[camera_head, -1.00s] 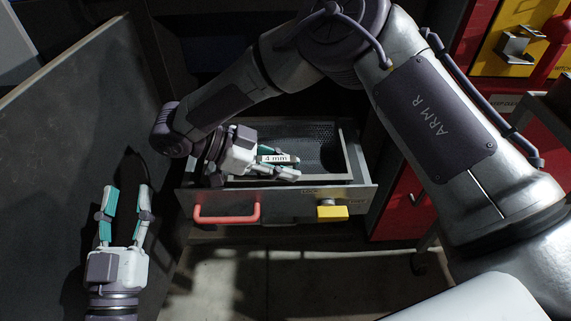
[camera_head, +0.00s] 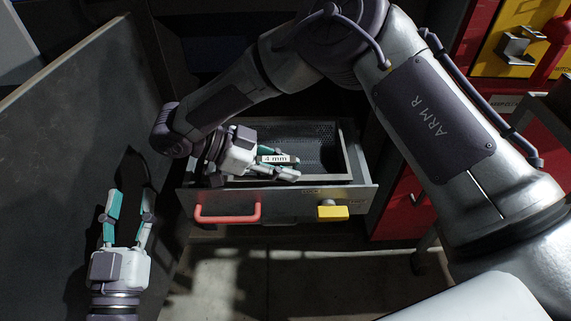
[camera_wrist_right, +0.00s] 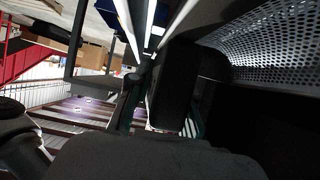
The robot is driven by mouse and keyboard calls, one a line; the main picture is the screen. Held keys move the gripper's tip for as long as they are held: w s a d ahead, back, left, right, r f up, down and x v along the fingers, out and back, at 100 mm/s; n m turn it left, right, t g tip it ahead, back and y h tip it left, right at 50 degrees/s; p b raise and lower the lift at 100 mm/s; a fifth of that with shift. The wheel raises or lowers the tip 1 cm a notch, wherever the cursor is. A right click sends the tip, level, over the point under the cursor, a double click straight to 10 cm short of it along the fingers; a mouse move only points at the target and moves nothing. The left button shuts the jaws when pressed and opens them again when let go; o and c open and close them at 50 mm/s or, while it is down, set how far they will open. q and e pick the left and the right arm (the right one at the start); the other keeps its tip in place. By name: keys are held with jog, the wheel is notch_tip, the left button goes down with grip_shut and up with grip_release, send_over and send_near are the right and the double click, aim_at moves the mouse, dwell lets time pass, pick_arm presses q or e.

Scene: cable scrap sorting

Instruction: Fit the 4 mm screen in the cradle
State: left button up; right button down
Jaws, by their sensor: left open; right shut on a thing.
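The 4 mm screen, a framed perforated tray (camera_head: 296,132), sits in the open drawer, which I take to be the cradle (camera_head: 362,182). I cannot tell whether it is fully seated. Its mesh (camera_wrist_right: 270,45) fills the upper right of the right wrist view. My right gripper (camera_head: 288,165) is shut at the screen's near left side, by the white "4 mm" label (camera_head: 277,159). Its fingers hide the part they hold. My left gripper (camera_head: 130,196) is open and empty, left of the drawer and apart from it.
The drawer front has a red handle (camera_head: 227,218) and a yellow latch (camera_head: 332,212). A large dark panel (camera_head: 75,130) stands at the left. Red cabinets (camera_head: 402,205) are at the right. The floor (camera_head: 270,280) in front looks clear.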

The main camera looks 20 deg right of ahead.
aim_at(265, 160)
jog(key=shift+r, duration=0.1)
jog(key=c, duration=1)
grip_release()
jog(key=shift+o, duration=0.2)
jog(key=shift+a, duration=0.1)
jog(key=v, duration=0.7)
jog(key=shift+a, duration=0.15)
